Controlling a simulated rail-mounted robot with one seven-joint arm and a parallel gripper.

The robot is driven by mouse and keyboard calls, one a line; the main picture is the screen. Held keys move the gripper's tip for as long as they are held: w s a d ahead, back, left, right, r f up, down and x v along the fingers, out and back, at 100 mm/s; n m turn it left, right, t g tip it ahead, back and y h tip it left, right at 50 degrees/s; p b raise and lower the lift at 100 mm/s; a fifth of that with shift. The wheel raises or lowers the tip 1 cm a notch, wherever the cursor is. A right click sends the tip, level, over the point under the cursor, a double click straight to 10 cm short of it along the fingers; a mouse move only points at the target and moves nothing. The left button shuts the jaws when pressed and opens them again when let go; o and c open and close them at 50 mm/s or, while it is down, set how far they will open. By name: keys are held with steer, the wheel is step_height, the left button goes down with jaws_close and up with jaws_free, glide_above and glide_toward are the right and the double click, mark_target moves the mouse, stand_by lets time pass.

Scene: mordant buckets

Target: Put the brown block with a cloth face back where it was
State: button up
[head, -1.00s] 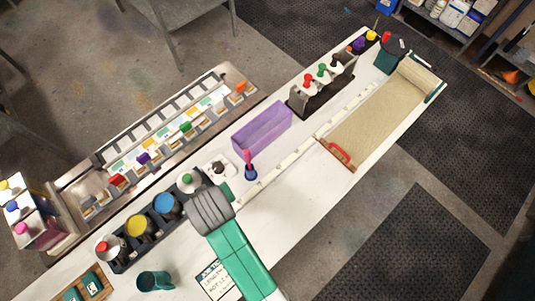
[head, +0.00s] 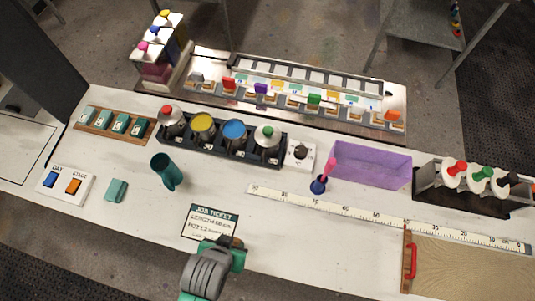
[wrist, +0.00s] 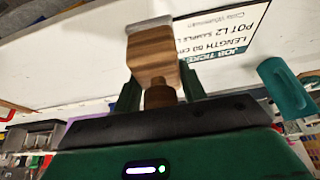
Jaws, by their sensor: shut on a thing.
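My gripper (wrist: 158,98) is shut on the narrow neck of a brown wooden block (wrist: 153,50) in the wrist view. The block's far end carries a thin pale grey face (wrist: 149,25), seen edge-on. In the head view my gripper (head: 222,246) is at the near edge of the job ticket (head: 211,221), by the front of the white table. The block is mostly hidden there by my gripper. The ticket also shows beyond the block in the wrist view (wrist: 215,35). The block appears held above the table.
A teal mug (head: 163,173) stands left of the ticket. A row of cans in a black rack (head: 218,148), a white plate with a dark knob (head: 300,154) and a purple bin (head: 370,165) stand behind. A long ruler (head: 375,216) and sand-coloured board (head: 470,267) lie right.

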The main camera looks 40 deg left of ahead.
steer(key=w+a, duration=0.2)
steer(key=w, duration=0.2)
steer(key=w+a, duration=0.2)
steer(key=w, duration=0.3)
steer(key=w+a+f, duration=0.1)
steer(key=w+a, duration=0.1)
steer(key=w, duration=0.3)
steer(key=shift+w+a+f, duration=0.1)
steer(key=shift+a, duration=0.1)
steer(key=shift+w+a+f, duration=0.1)
steer(key=shift+w+f, duration=0.05)
steer(key=shift+f, duration=0.75)
steer(key=shift+w+f, duration=0.1)
steer(key=shift+f, duration=0.8)
steer(key=shift+f, duration=0.1)
steer(key=o, duration=1.3)
steer(key=p+v, duration=0.1)
steer(key=v, duration=1.1)
steer(key=shift+p, duration=0.3)
